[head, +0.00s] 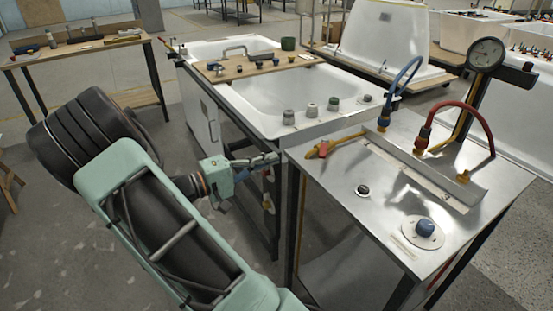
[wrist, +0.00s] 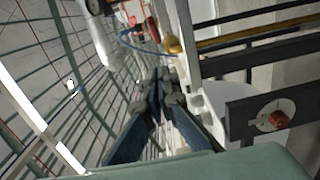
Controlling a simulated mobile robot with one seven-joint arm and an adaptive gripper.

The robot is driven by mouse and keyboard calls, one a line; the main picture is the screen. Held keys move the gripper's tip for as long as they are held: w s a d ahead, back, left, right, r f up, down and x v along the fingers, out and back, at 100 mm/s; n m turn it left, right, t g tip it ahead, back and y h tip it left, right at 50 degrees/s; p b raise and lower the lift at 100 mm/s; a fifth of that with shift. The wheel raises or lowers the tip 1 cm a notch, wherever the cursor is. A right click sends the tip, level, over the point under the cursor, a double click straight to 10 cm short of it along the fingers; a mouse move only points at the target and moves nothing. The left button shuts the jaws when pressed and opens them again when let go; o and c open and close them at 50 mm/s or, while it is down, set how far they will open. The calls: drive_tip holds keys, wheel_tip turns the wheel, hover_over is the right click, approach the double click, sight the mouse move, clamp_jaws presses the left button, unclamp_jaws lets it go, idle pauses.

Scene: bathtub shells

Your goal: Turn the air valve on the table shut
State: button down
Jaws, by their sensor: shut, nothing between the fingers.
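The steel-topped table (head: 400,265) stands at the right in the head view. I cannot tell for certain which is the air valve. My gripper (head: 276,158) is shut and empty, left of the table's left edge and apart from these controls, in front of the tub frame. In the wrist view its dark fingers (wrist: 163,78) meet at the tips.
A white bathtub (head: 270,95) with several knobs on its rim stands behind the gripper. A blue hose (head: 402,82), a red hose (head: 470,110) and a gauge (head: 487,54) rise from the table's back. The wrist view shows a red knob (wrist: 279,119) on a dark bar.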

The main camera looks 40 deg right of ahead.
approach(324, 147)
drive_tip(key=w+d, duration=0.2)
drive_tip(key=w, duration=0.1)
drive_tip(key=shift+s+d+f+b, duration=0.15)
drive_tip(key=shift+s+d, duration=0.4)
drive_tip(key=shift+d, duration=0.05)
drive_tip(key=shift+s+d+f+b, duration=0.15)
drive_tip(key=shift+s+d, duration=0.75)
drive_tip(key=shift+s+t, duration=0.1)
drive_tip(key=shift+t, duration=0.2)
